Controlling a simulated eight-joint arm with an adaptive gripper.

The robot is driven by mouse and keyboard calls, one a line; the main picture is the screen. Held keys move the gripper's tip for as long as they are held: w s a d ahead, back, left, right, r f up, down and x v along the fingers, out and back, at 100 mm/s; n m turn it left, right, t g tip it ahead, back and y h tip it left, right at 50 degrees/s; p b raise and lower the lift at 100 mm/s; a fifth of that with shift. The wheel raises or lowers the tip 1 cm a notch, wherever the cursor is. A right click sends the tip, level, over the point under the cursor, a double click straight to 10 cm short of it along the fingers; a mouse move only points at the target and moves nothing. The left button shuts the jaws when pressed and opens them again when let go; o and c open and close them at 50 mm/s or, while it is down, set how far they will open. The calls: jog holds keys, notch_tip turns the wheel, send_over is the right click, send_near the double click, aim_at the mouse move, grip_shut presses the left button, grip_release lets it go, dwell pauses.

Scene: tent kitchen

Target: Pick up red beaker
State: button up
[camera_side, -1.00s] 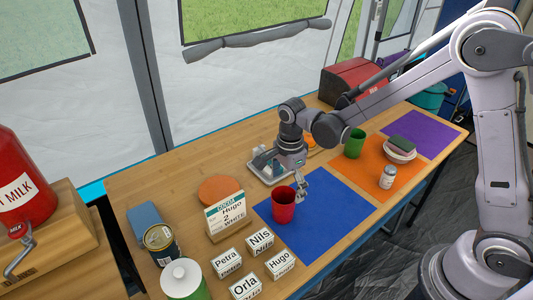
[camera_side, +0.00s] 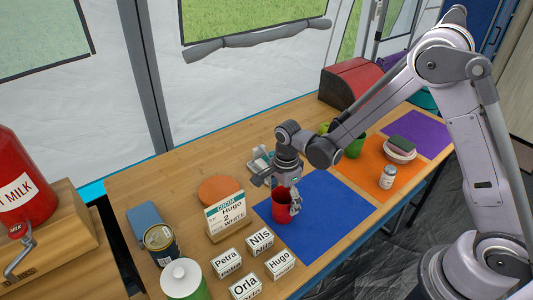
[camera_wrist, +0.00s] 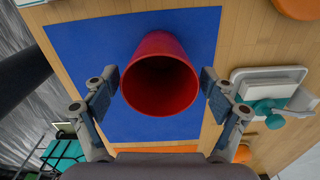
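The red beaker (camera_side: 281,207) stands upright on the left part of the blue mat (camera_side: 325,205) in the side view. In the wrist view the red beaker (camera_wrist: 160,76) shows its open mouth and looks empty inside. My gripper (camera_side: 284,198) is at the beaker, pointing down. In the wrist view my gripper (camera_wrist: 160,92) is open, one finger on each side of the beaker. A small gap seems to show between each finger and the wall. Part of the beaker's upper side is hidden behind my gripper in the side view.
A white caddy (camera_side: 262,162) stands close behind my gripper. A cocoa sign (camera_side: 226,214) and name blocks (camera_side: 260,240) stand left of the beaker. A green beaker (camera_side: 355,147), white bowl (camera_side: 399,152) and small can (camera_side: 387,178) are to the right. The blue mat's right side is clear.

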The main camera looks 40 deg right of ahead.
jog(key=c, duration=0.7)
jog(key=shift+r, duration=0.15)
